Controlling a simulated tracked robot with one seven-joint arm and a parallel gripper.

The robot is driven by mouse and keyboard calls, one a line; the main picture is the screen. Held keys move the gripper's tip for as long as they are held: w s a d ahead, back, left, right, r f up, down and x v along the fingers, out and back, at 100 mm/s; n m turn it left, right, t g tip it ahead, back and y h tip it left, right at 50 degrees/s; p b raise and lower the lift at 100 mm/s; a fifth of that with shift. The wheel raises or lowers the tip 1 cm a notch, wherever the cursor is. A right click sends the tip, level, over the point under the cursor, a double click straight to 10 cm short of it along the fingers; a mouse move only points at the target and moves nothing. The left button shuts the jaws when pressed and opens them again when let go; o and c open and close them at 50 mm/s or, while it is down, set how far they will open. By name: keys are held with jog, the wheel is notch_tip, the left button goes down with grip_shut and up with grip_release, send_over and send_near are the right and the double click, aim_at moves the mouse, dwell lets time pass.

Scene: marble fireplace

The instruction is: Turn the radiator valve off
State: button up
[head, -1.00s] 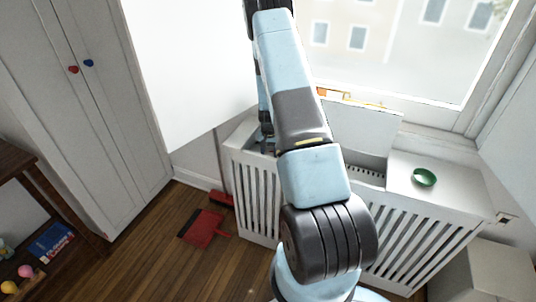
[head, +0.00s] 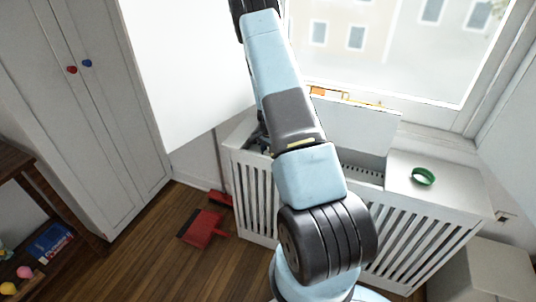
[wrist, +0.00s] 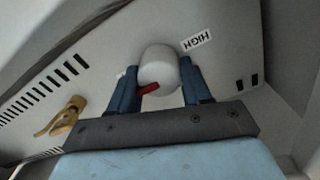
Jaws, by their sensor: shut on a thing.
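The radiator valve (wrist: 159,68) is a white rounded knob with a red pointer, in the upper middle of the wrist view. A label reading "HIGH" (wrist: 196,41) lies beside it on the right. My gripper (wrist: 164,85) has its two blue fingers on either side of the knob and is shut on it. In the head view my arm reaches over the radiator cover (head: 407,213) toward its left end. The valve and my fingertips cannot be made out there.
A brass tap-like fitting (wrist: 61,117) sits left of the gripper. The cover's lid (head: 352,122) stands raised near the window. A green ring-like object (head: 423,176) rests on the cover's right top. A red dustpan (head: 203,228) lies on the floor near a white cupboard (head: 85,120).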

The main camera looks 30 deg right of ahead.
jog(key=shift+s, duration=0.15)
jog(key=o, duration=1)
jog(key=shift+c, duration=0.2)
notch_tip(320, 180, up, 14)
jog(key=shift+f, duration=0.15)
dwell(0.4)
